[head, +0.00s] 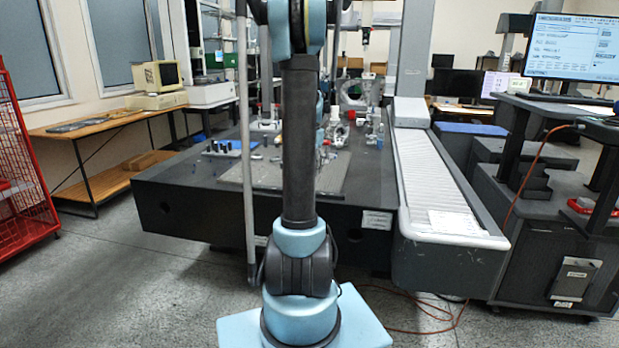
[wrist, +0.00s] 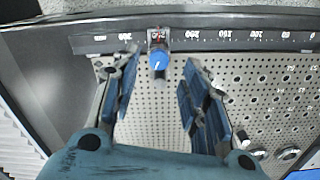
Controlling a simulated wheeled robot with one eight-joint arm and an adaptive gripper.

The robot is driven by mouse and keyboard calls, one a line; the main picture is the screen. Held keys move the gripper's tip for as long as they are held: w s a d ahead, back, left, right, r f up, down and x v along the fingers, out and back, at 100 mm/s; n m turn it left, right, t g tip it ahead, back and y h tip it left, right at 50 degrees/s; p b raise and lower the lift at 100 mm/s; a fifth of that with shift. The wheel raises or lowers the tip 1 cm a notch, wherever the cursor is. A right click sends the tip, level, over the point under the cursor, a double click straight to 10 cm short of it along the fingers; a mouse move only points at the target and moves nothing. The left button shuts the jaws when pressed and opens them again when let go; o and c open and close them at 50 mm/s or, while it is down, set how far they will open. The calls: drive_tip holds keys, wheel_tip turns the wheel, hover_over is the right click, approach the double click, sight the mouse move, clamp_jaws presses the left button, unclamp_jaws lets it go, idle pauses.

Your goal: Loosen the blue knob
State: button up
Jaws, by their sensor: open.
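The blue knob (wrist: 158,61) shows in the wrist view at the top centre. It has a small white mark on its face and sits on a small metal block (wrist: 158,36) at a dark numbered scale. My gripper (wrist: 158,78) is open, with its blue-padded fingers spread to the left and right. The knob lies beyond the fingertips, roughly midway between them, and they look apart from it. In the head view my arm stands in front of the machine table, and I cannot make out the knob or my gripper there.
A perforated plate (wrist: 150,125) lies below my fingers. Round metal parts (wrist: 288,154) sit at its lower right. In the head view, the dark machine table (head: 190,190) carries small fixtures, with a white ribbed rail cover (head: 440,170) on its right. A red cage (head: 20,180) stands at left.

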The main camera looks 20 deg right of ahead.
drive_tip(key=shift+f, duration=1.75)
clamp_jaws()
